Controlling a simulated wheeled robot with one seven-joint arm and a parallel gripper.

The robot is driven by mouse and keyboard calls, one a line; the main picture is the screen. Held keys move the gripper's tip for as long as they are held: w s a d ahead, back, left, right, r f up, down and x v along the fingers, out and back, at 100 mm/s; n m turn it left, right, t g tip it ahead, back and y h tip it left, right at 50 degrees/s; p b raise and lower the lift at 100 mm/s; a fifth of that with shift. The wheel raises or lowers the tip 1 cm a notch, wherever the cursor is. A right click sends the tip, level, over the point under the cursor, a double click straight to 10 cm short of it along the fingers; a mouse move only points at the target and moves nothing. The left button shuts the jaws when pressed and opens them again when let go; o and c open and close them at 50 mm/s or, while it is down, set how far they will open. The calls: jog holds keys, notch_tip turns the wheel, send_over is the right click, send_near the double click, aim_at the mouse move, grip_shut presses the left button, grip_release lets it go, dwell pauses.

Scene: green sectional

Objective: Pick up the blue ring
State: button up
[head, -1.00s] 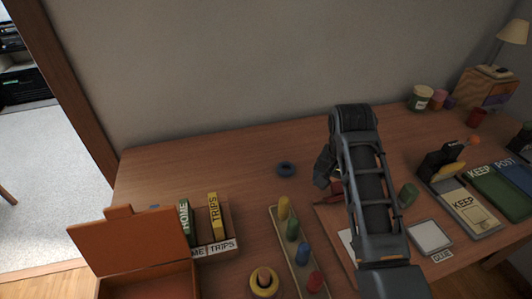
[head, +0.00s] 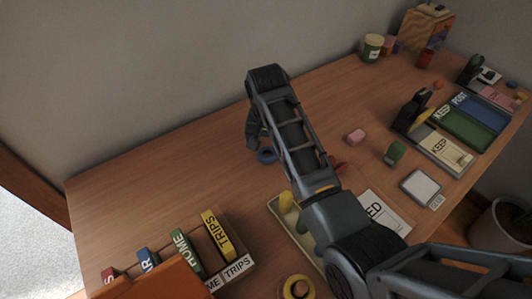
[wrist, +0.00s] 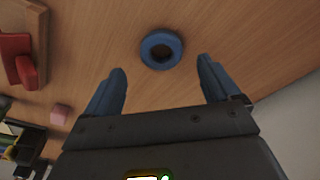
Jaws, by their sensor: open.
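My gripper (wrist: 162,80) is open and empty, with one blue-grey finger on each side. In the head view my gripper (head: 258,135) is at the arm's end beside the ring, and its fingers are mostly hidden. Ring and fingers look apart; the height gap is hard to judge.
A peg tray (head: 292,228) stands in front of the ring, with a yellow ring (head: 298,288) near it. A box of labelled books (head: 236,262) is at the lower left. A pink block (head: 355,136) and a green cylinder (head: 395,152) lie right. Desk left of the ring is clear.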

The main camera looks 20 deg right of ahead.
aim_at(268, 156)
jog(key=f, duration=0.4)
jog(key=shift+w+f, duration=0.15)
jog(key=shift+w, duration=0.05)
jog(key=c, duration=1.1)
